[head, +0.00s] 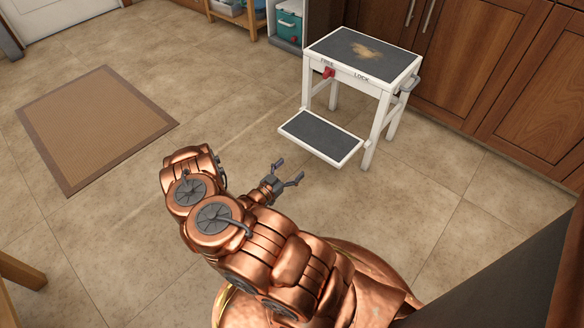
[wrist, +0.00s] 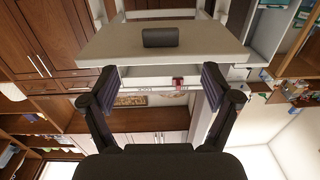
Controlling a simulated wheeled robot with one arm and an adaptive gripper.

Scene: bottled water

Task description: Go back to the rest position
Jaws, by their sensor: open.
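My gripper (head: 288,176) is open and empty in the head view, held over the tiled floor in front of the white step stool. Its two fingers also show spread apart in the wrist view (wrist: 158,90), with nothing between them. My copper-coloured arm is folded in the lower middle of the head view. No bottle of water shows clearly in either view.
A white step stool (head: 330,137) with a dark top and a red lever (head: 328,72) stands ahead. A brown mat (head: 95,125) lies at left. Wooden cabinets (head: 490,70) line the right. A wooden piece (head: 20,270) is at lower left. Tiled floor between is clear.

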